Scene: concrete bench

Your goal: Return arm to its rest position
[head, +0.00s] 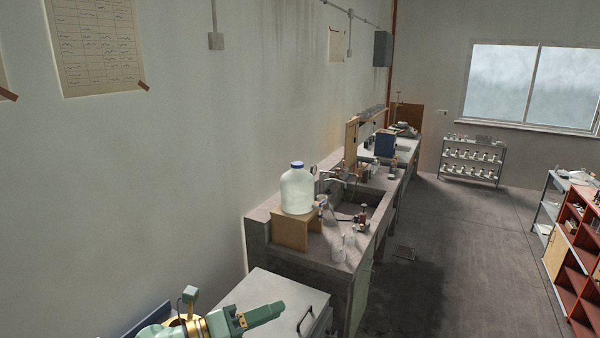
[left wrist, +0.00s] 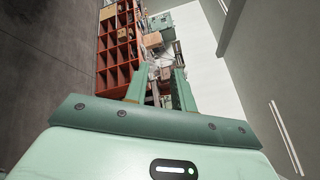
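My left gripper (head: 262,314) shows at the bottom of the head view, green with brass-coloured joints, pointing right. It is in the air near a pale cabinet top with a dark handle. In the left wrist view its two green fingers (left wrist: 160,84) stand apart with a gap between them, and nothing is held. The fingers point toward a distant red shelf. My right gripper is not in view.
A concrete bench (head: 330,258) with a sink runs along the left wall. A large bottle (head: 298,191) stands on a wooden box (head: 291,233) there. A red shelf (head: 578,245) stands at the right. The floor (head: 470,255) between is clear.

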